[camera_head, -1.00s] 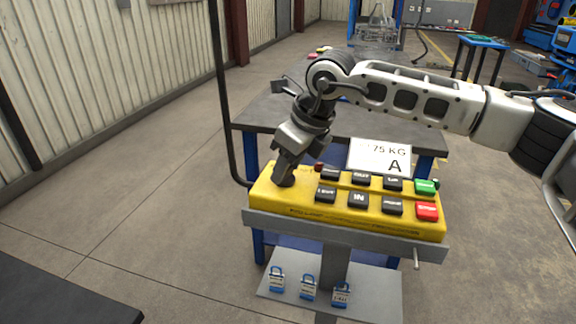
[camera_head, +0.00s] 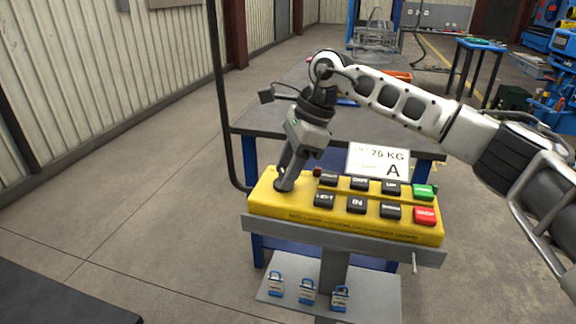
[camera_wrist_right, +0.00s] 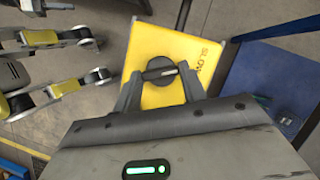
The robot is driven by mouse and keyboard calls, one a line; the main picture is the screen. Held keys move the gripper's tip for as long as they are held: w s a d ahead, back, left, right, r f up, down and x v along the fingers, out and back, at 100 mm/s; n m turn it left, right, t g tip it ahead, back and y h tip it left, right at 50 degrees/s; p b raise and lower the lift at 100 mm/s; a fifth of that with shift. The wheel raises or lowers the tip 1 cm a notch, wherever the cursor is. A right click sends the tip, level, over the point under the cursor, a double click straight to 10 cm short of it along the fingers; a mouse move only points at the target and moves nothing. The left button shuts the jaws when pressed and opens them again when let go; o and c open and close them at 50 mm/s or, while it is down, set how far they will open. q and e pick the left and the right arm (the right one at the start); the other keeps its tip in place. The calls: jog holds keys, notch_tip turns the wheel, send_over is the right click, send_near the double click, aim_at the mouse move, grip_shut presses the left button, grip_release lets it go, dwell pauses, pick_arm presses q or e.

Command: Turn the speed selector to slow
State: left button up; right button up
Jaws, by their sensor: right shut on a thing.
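The yellow control box (camera_head: 345,228) stands on a grey stand in the head view. My right gripper (camera_head: 283,186) comes down on its left end and hides the speed selector there. In the right wrist view, the selector is a round black knob (camera_wrist_right: 160,72) with a raised bar on the yellow face. My right gripper (camera_wrist_right: 160,82) is shut on it, one finger on each side. The bar lies nearly crosswise in this view, its right end slightly higher. The word SLOW (camera_wrist_right: 205,62) is printed to the right of the knob. My left gripper is not in view.
Black, green and red buttons (camera_head: 356,204) fill the box's middle and right. A 75 KG sign (camera_head: 378,161) stands behind it. Several blue padlocks (camera_head: 307,291) are on the lower plate.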

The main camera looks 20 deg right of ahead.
jog(key=shift+r+n, duration=0.1)
jog(key=shift+n, duration=0.3)
jog(key=o, duration=1)
jog(key=v, duration=1.6)
jog(key=shift+w+a, duration=0.1)
